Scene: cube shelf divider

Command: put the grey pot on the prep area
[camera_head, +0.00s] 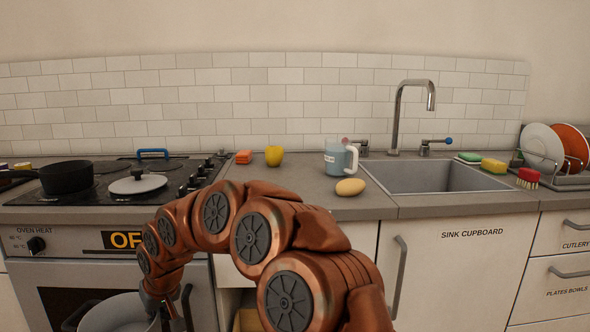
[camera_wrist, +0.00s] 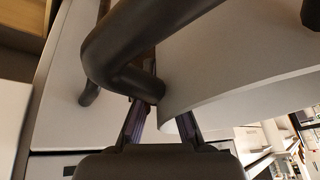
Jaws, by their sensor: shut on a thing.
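The grey pot (camera_head: 115,314) is at the bottom left of the head view, in front of the oven and below the counter top, partly cut off by the picture edge. My gripper (camera_head: 168,316) is at its right side. In the wrist view, my gripper (camera_wrist: 160,118) is shut on the pot's dark curved handle (camera_wrist: 125,45), beside the pale pot wall (camera_wrist: 240,65). No label marks the prep area; a stretch of grey counter (camera_head: 310,185) lies between stove and sink.
A black pan (camera_head: 67,177) and a lid (camera_head: 137,184) are on the stove. The sink (camera_head: 435,177) is to the right.

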